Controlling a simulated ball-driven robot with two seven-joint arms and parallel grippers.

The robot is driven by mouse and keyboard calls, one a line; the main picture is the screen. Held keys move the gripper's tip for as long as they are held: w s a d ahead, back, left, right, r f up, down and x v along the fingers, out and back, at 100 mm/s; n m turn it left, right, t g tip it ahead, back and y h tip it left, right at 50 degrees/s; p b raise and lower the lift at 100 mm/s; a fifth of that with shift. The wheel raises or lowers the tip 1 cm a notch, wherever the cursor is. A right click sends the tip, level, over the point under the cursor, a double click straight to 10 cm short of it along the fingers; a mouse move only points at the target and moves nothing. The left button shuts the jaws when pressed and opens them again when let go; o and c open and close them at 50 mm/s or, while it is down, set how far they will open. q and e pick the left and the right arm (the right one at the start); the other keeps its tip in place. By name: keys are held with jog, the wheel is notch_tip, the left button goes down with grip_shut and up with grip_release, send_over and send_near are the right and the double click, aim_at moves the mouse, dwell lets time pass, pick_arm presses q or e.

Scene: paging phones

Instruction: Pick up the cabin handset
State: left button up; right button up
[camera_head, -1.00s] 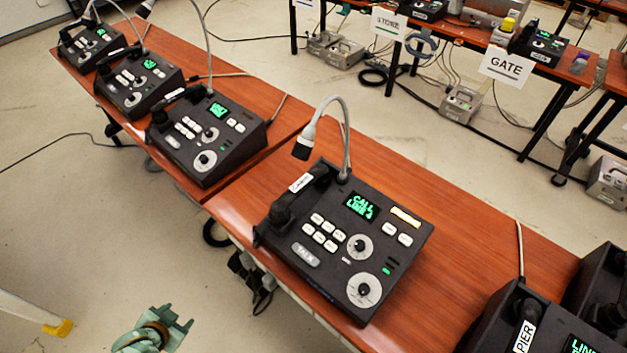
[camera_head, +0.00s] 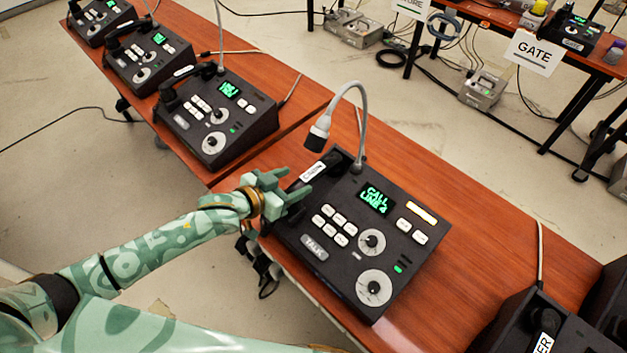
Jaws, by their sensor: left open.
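A dark paging phone (camera_head: 372,232) stands on the red-brown table, its green screen reading "CALL LINE" and a digit. Its black handset (camera_head: 333,159) lies along the phone's left side, with a white label too small to read, so I cannot confirm it says cabin. My left gripper (camera_head: 294,189) is open and reaches in from the left over the handset's middle and lower part, hiding it. I cannot tell whether the fingers touch the handset. My right gripper is not in view.
A gooseneck microphone (camera_head: 318,138) rises behind the handset and arches close to it. Several similar phones stand up the table to the left, including one (camera_head: 216,118). Another phone (camera_head: 518,318) stands at lower right. A table with a GATE sign (camera_head: 534,52) is behind.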

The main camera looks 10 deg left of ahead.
aim_at(310, 174)
pick_arm(q)
jog(key=b+x, duration=0.1)
jog(key=x, duration=0.5)
jog(key=shift+d+r+b, duration=0.1)
jog(key=shift+d+b, duration=0.1)
jog(key=shift+b, duration=0.1)
jog(key=shift+s, duration=0.1)
jog(key=shift+c, duration=0.9)
jog(key=c, duration=1)
jog(key=shift+c, duration=0.2)
jog(key=shift+r, duration=0.5)
notch_tip(310, 174, up, 3)
jog(key=shift+f+p, duration=0.1)
jog(key=shift+p, duration=0.75)
jog(key=s+d+r+p, duration=0.3)
jog(key=s+r, duration=0.6)
jog(key=s, duration=0.4)
jog(key=shift+s+r+p, duration=0.2)
jog(key=shift+s+p, duration=0.1)
jog(key=shift+p, duration=0.45)
